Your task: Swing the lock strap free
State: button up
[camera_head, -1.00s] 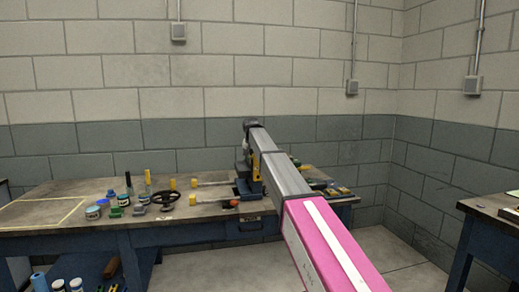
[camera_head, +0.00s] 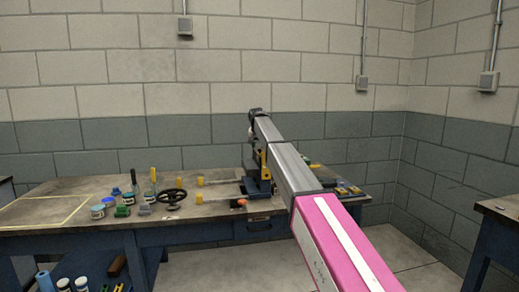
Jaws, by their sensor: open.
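A dark blue and yellow device (camera_head: 258,187), apparently the mould, stands on the workbench (camera_head: 60,190) near its right part. A yellow upright piece (camera_head: 263,160) shows on it, partly behind my arm. I cannot make out which part is the lock strap. My arm reaches over the bench from the lower right, and its wrist bends down at the device. My gripper (camera_head: 248,160) is small, dark and partly hidden there, close to the device's left side. It is open; whether it touches anything cannot be told.
Left of the device are yellow-ended rods (camera_head: 215,182), a black handwheel (camera_head: 171,198), and several jars and bottles (camera_head: 98,211). Small yellow pieces (camera_head: 347,190) lie at the bench's right end. Another table (camera_head: 500,208) stands at the right, with open floor between.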

jog(key=shift+x, duration=0.95)
grip_shut()
